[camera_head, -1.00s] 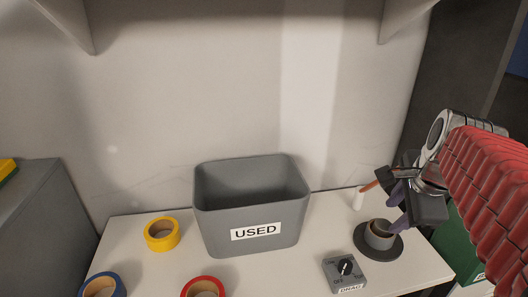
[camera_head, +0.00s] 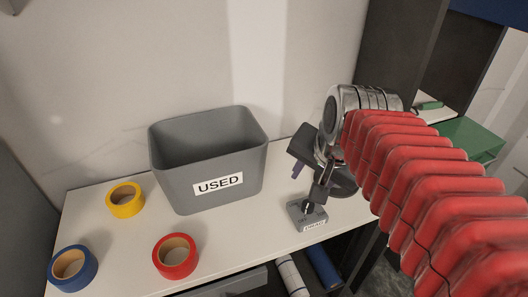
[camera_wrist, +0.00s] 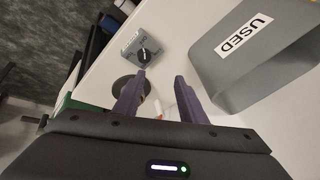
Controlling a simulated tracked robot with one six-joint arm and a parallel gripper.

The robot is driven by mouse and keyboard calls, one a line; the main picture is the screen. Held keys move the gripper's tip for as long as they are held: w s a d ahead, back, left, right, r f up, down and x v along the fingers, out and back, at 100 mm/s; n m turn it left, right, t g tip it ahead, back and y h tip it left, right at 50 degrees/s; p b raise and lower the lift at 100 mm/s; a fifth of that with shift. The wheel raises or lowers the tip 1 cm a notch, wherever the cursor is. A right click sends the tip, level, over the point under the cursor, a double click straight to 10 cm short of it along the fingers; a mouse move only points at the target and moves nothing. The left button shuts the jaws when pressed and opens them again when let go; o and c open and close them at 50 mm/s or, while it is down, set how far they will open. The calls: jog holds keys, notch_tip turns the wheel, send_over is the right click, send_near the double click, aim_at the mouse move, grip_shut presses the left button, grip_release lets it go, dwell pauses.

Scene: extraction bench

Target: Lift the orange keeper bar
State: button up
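The orange keeper bar is hidden behind my gripper and arm in the head view. In the wrist view only a small white post (camera_wrist: 158,108) with a trace of orange shows low between the fingers; I cannot make out the whole bar. My gripper (camera_wrist: 160,76) is open, with its two purple fingers apart and nothing seen clasped between them. In the head view my gripper (camera_head: 308,184) is over the right end of the bench, just behind the grey dial box (camera_head: 304,216). The dial box also shows beyond the fingertips in the wrist view (camera_wrist: 137,47).
A grey bin marked USED (camera_head: 190,190) stands left of my gripper. A dark round base (camera_head: 344,184) is partly covered by my gripper. Yellow (camera_head: 125,207), red (camera_head: 164,264) and blue (camera_head: 60,279) tape rolls lie on the white bench (camera_head: 240,236), with free room between.

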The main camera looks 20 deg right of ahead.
jog(key=a+n, duration=0.1)
jog(key=s+a+f+n, duration=0.1)
jog(key=n, duration=0.1)
jog(key=s+a+n, duration=0.1)
jog(key=a+n, duration=0.1)
jog(key=shift+f, duration=0.35)
jog(key=shift+c, duration=0.7)
jog(key=shift+a+n, duration=0.2)
jog(key=shift+n, duration=0.1)
jog(key=shift+c, duration=0.7)
jog(key=a+n, duration=0.1)
jog(key=s+a+f+n, duration=0.1)
jog(key=n, duration=0.1)
jog(key=s+a+f+n, duration=0.1)
jog(key=n, duration=0.1)
jog(key=shift+s+a+y, duration=0.2)
jog(key=shift+a+y, duration=0.2)
grip_shut()
jog(key=shift+d, duration=0.15)
